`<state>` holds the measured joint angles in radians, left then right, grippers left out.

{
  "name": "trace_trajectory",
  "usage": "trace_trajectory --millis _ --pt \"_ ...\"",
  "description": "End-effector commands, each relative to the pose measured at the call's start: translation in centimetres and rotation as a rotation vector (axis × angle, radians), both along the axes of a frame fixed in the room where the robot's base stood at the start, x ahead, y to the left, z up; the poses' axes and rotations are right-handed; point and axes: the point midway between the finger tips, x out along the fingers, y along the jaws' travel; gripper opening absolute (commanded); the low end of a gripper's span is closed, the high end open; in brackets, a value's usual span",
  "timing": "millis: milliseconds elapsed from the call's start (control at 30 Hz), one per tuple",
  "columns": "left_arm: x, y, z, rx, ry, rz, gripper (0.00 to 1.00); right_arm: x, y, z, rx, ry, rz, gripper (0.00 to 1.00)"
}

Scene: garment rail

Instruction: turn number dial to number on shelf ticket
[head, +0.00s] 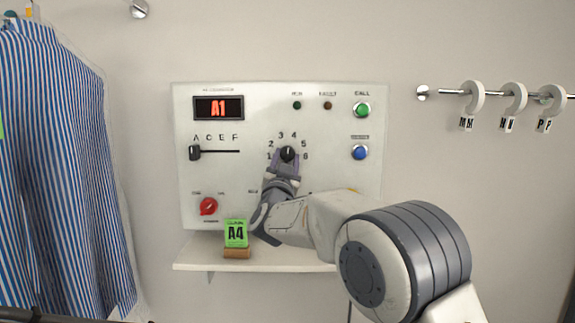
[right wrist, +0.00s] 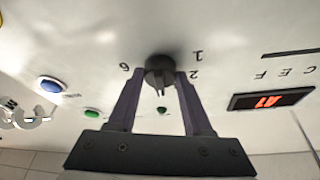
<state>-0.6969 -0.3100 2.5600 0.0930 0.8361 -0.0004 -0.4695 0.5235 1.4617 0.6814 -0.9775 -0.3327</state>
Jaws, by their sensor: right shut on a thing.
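The number dial (head: 287,153) is a black knob on the white wall panel (head: 240,178), ringed by the numbers 1 to 6. My right gripper (head: 285,160) is shut on it from below. In the right wrist view, the two fingers of my right gripper (right wrist: 160,85) lie on either side of the dial (right wrist: 159,71). The dial's exact pointing is hard to tell. The red display (head: 218,108) reads A1. The green shelf ticket (head: 236,233) reads A4 and stands in a wooden block on the shelf (head: 205,253). My left gripper is not in view.
The letter slider (head: 195,152) sits at the left end, under A. A red knob (head: 208,206), a green button (head: 361,109) and a blue button (head: 360,153) are on the panel. Striped shirts (head: 60,170) hang at left, hooks with tags (head: 515,97) at right.

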Motion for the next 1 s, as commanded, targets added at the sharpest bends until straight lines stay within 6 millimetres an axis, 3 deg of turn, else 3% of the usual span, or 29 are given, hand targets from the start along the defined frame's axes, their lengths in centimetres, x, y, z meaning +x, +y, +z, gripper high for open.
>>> trace_trajectory --millis 400,967,1000 --pt "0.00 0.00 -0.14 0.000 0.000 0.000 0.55 0.07 0.21 -0.03 0.187 0.003 0.001 0.00" --pt "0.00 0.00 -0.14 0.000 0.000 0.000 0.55 0.07 0.19 0.06 0.212 0.002 0.001 0.00" --pt "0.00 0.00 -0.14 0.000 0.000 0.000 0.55 0.06 0.20 0.07 0.212 0.001 0.001 0.65"
